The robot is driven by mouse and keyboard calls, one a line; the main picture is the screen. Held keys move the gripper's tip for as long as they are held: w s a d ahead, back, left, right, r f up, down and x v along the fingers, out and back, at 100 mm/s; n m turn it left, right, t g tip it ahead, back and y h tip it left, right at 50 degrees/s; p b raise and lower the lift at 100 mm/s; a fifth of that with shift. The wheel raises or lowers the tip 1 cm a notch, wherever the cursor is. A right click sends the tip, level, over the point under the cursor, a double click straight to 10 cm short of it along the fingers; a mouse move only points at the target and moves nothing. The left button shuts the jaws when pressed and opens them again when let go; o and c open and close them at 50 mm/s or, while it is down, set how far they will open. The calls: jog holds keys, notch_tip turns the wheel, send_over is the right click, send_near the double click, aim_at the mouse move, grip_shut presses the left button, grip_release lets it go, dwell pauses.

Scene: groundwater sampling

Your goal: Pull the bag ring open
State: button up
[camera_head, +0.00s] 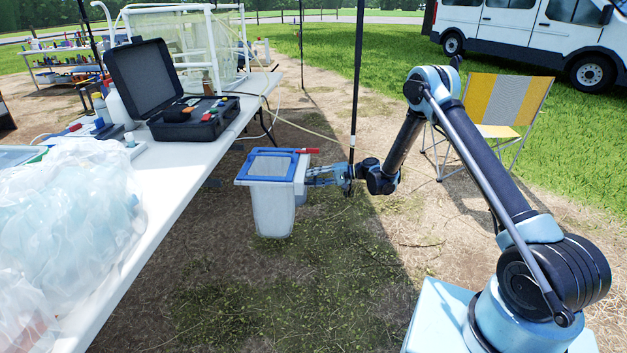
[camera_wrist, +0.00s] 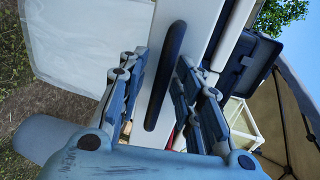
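A white bin (camera_head: 273,212) stands out beyond the right edge of the long table. A blue square ring (camera_head: 254,179) frames its top, with a red tab (camera_head: 308,151) at the right corner. My gripper (camera_head: 312,175) reaches the bin's right side. In the wrist view my gripper (camera_wrist: 166,88) is open, with one finger on each side of a dark blue upright bar (camera_wrist: 165,75) on a white face. The bar shows gaps to both fingers; depth between them is hard to judge. A bit of red shows behind the right finger.
The white table (camera_head: 165,190) holds an open black case (camera_head: 195,118) and a clear plastic bag (camera_head: 70,215) of bottles. A dark pole (camera_head: 355,90) stands near my gripper. A folding chair (camera_head: 505,110) is behind my arm. The grass before the bin is clear.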

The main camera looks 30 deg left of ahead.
dwell(0.3)
jog(key=shift+w+d+r, duration=0.1)
jog(key=shift+w+d, duration=0.15)
jog(key=shift+d, duration=0.15)
jog(key=v, duration=1.1)
jog(key=shift+d, duration=0.1)
